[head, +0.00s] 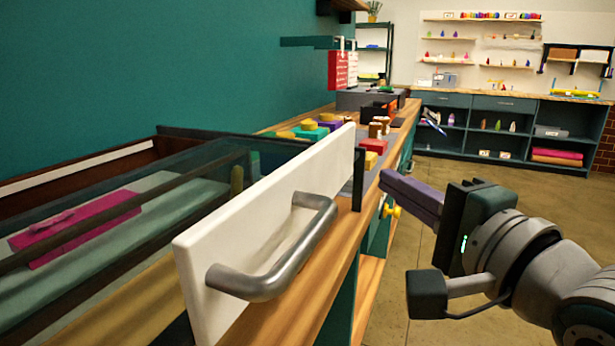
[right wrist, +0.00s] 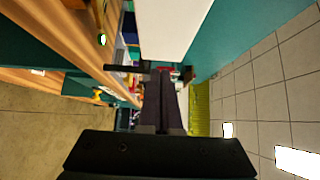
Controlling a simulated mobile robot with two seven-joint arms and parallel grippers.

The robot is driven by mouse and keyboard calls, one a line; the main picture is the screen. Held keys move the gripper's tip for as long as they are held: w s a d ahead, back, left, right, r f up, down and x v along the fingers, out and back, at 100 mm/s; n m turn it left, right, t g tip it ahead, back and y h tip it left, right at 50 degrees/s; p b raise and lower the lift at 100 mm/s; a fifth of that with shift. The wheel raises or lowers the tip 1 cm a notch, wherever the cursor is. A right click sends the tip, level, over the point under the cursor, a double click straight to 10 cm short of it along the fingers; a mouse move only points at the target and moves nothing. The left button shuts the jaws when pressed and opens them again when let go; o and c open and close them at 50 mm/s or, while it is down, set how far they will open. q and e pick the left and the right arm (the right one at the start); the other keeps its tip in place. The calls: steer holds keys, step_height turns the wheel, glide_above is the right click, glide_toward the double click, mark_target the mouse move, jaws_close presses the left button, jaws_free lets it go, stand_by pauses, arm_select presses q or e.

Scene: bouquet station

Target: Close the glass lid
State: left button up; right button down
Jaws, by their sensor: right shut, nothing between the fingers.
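The glass lid (head: 205,175) fills the lower left of the head view, with dark frame bars and a white front panel (head: 265,225). A grey metal bar handle (head: 285,265) is fixed on the panel's outer face. Through the glass I see a pink piece (head: 75,230) and pale green material. I cannot tell the lid's exact angle. My right gripper (head: 386,183) is shut and empty, to the right of the panel and apart from the handle. Its dark fingers (right wrist: 161,75) also show in the right wrist view, below a white surface. My left gripper is not in view.
The wooden counter (head: 235,325) runs away behind the panel, with small coloured blocks (head: 312,130) and other items on it. A yellow knob (head: 393,211) is on the counter front near my fingers.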

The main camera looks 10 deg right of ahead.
steer(key=w+a, duration=0.3)
steer(key=shift+w+a, duration=0.25)
steer(key=shift+a, duration=0.05)
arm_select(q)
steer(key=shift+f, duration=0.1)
